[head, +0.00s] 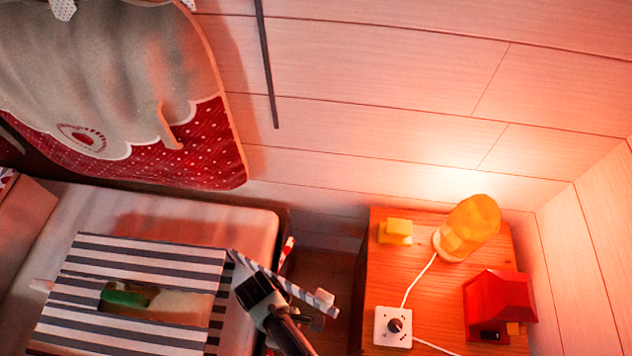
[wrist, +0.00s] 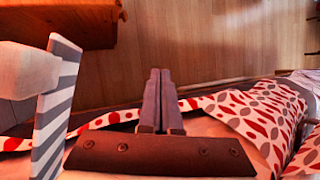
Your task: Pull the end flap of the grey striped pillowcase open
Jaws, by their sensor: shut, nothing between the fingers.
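The grey striped pillowcase (head: 130,255) lies on the bed, with a long gap in its top showing a green item (head: 125,297) inside. Its striped end flap (head: 288,283) stands out at an angle from the pillowcase's right end, with a pale block-like tab (head: 323,297) at its outer end. My gripper (wrist: 160,75) is shut and empty. In the wrist view the flap (wrist: 58,110) and its pale tab (wrist: 25,70) are left of my fingers, apart from them. In the head view my wrist is beside the flap and the fingertips are hard to make out.
A wooden bedside table (head: 440,285) stands to the right, holding a glowing lamp (head: 468,228), a red box-like item (head: 497,305), a yellow block (head: 395,232) and a white dial box (head: 393,327) with a cable. Red-and-white patterned cloth (wrist: 250,115) lies by the bed edge. Wooden floor shows beyond.

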